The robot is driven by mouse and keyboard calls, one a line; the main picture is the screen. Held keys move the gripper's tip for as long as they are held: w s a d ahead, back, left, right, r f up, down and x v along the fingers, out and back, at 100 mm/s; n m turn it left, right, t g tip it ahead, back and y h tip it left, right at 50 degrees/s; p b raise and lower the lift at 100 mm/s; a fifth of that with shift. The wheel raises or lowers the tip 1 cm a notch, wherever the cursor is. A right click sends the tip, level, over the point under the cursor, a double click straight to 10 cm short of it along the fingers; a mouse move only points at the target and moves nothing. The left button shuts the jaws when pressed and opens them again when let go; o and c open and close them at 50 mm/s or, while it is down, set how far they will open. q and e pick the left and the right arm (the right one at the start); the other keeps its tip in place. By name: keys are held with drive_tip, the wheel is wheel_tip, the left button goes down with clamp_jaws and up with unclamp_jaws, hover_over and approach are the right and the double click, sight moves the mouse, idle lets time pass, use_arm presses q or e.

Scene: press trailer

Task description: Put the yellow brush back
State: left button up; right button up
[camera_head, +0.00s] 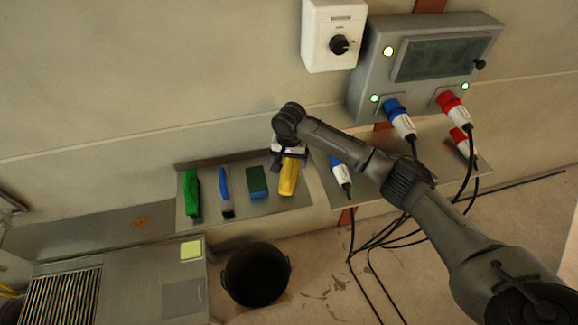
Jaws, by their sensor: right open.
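The yellow brush (289,178) lies on the right part of a grey metal shelf (243,207) on the wall. My right gripper (288,161) is directly over the far end of the yellow brush. Its jaws are open, and the brush shows below them. I cannot tell whether the fingers touch the brush. The wrist hides the brush's far end. My left gripper does not show in the head view.
Left of the yellow brush lie a green-and-blue sponge (257,184), a blue brush (225,190) and a green item (191,193). A second shelf to the right holds blue and red plugs with cables. A black bucket (256,275) stands on the floor below.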

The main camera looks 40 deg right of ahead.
wheel_tip(320, 180, up, 4)
drive_tip(key=shift+r, duration=0.2)
drive_tip(key=shift+r+p, duration=0.3)
drive_tip(key=shift+r, duration=0.6)
drive_tip(key=s+a+f+n, duration=0.1)
drive_tip(key=s+a+f, duration=0.1)
drive_tip(key=f, duration=0.1)
drive_tip(key=s+a+f+n, duration=0.2)
drive_tip(key=a+f, duration=0.1)
drive_tip(key=s+a+f+n, duration=0.1)
drive_tip(key=s+a+f, duration=0.1)
drive_tip(key=a+f, duration=0.1)
drive_tip(key=shift+s+a, duration=0.15)
drive_tip(key=shift+a, duration=0.05)
drive_tip(key=s+a+f+n+t+y, duration=0.1)
drive_tip(key=s+a+f+n, duration=0.15)
drive_tip(key=s, duration=0.25)
drive_tip(key=s+a+f+n, duration=0.2)
drive_tip(key=s+a+f, duration=0.1)
drive_tip(key=s+a, duration=0.15)
drive_tip(key=s+d+r+n+t, duration=0.1)
drive_tip(key=s+n+t, duration=0.1)
drive_tip(key=s, duration=1.8)
drive_tip(key=shift+s+r+n+t+h, duration=0.3)
drive_tip(key=shift+s+n+h, duration=0.1)
drive_tip(key=shift+n, duration=0.25)
